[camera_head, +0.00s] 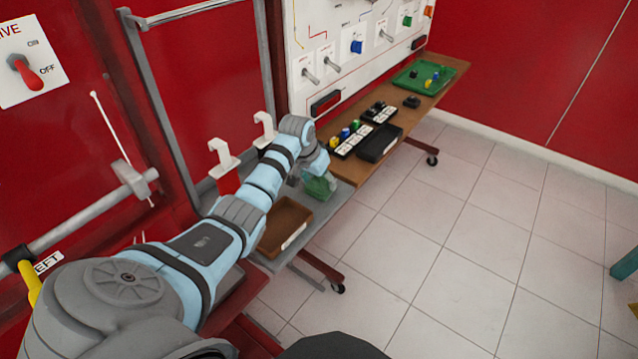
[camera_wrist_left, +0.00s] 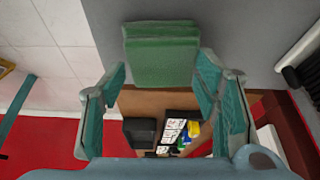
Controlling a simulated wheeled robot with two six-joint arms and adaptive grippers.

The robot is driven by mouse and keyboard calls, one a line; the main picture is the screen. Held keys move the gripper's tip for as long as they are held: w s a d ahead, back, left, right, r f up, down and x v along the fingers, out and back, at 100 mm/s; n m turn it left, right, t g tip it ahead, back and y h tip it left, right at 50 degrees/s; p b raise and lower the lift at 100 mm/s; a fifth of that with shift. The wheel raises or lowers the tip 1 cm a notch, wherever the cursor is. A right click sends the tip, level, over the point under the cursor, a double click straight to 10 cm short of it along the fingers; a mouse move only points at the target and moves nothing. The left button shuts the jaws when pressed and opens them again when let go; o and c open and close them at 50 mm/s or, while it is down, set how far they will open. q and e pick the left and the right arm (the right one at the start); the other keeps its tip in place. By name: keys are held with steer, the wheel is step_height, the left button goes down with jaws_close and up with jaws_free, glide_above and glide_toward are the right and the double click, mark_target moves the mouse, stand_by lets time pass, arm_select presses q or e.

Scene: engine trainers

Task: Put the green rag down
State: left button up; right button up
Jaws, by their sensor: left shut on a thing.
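The green rag (camera_head: 320,187) is a folded block at the right end of the grey shelf in the head view. It also shows in the left wrist view (camera_wrist_left: 162,55), spanning the space between my fingertips, with grey surface behind it. My left gripper (camera_head: 314,176) is shut on the rag; its two teal fingers show in the wrist view (camera_wrist_left: 162,68), one at each side of it. I cannot tell whether the rag touches the shelf. My right gripper is not in view.
A brown tray (camera_head: 286,222) sits on the grey shelf (camera_head: 327,212) nearer to me. A wooden table (camera_head: 405,123) beyond holds a black box (camera_head: 380,142), coloured parts and a green tray (camera_head: 408,80). White hooks (camera_head: 222,158) stand behind my arm.

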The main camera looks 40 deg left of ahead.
arm_select(q)
steer(key=shift+s+d+f, duration=0.15)
steer(key=shift+s+f, duration=0.1)
steer(key=shift+f, duration=0.05)
steer(key=o, duration=1.5)
steer(key=shift+f, duration=0.15)
steer(key=shift+o, duration=0.3)
steer(key=shift+w+f, duration=0.1)
steer(key=shift+w, duration=0.15)
steer(key=shift+s, duration=0.1)
